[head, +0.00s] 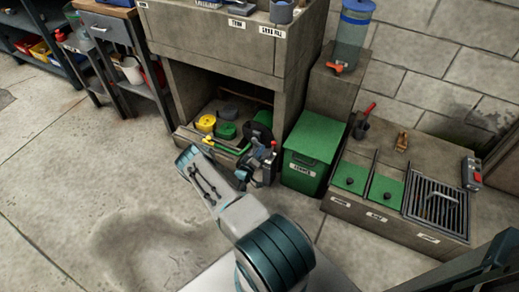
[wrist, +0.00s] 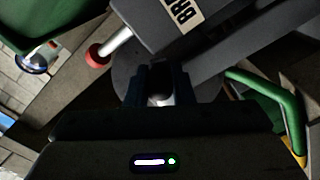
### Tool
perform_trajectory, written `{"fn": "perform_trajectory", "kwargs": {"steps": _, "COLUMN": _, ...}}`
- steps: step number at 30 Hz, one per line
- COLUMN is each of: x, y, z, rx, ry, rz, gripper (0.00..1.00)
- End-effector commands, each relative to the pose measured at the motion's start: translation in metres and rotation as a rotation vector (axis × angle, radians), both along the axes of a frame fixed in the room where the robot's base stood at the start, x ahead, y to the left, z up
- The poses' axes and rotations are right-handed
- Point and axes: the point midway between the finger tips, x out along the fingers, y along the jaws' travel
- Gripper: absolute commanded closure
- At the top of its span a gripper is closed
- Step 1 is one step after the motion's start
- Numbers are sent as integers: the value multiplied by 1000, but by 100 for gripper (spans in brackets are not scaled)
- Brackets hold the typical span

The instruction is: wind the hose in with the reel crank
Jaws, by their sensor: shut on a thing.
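The dark reel (head: 262,150) stands at the front of the concrete alcove, beside the green bin. My gripper (head: 246,170) is at its near left side. In the wrist view my gripper (wrist: 160,80) is shut on the crank handle, a pale and dark grip (wrist: 160,98) between the blue-dark fingers. A round grey disc (wrist: 125,82) lies behind the fingers. A lever with a red end (wrist: 98,54) sticks out beside a grey housing whose label (wrist: 183,12) is partly cut off, reading "BR". The fingers hide most of the crank, and I cannot make out the hose clearly.
The lidded green bin (head: 312,152) stands close to the right of the reel. Yellow (head: 206,123) and green (head: 226,130) items lie in the alcove behind. A concrete bench (head: 345,209) with green lids and a grate is at right. Floor at left is clear.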

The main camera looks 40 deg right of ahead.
Motion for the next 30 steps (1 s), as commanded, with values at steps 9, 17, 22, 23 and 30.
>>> {"fn": "perform_trajectory", "kwargs": {"steps": 9, "x": 7, "y": 4, "z": -9, "rx": 110, "ry": -274, "rz": 2, "gripper": 100}}
{"fn": "perform_trajectory", "kwargs": {"steps": 17, "x": 12, "y": 6, "z": -16, "rx": 185, "ry": -452, "rz": 0, "gripper": 100}}
{"fn": "perform_trajectory", "kwargs": {"steps": 22, "x": 15, "y": 7, "z": -18, "rx": 216, "ry": -530, "rz": -1, "gripper": 100}}
{"fn": "perform_trajectory", "kwargs": {"steps": 23, "x": 15, "y": 7, "z": -18, "rx": 221, "ry": -541, "rz": -1, "gripper": 100}}
{"fn": "perform_trajectory", "kwargs": {"steps": 30, "x": 17, "y": 7, "z": -20, "rx": 242, "ry": -589, "rz": -2, "gripper": 100}}
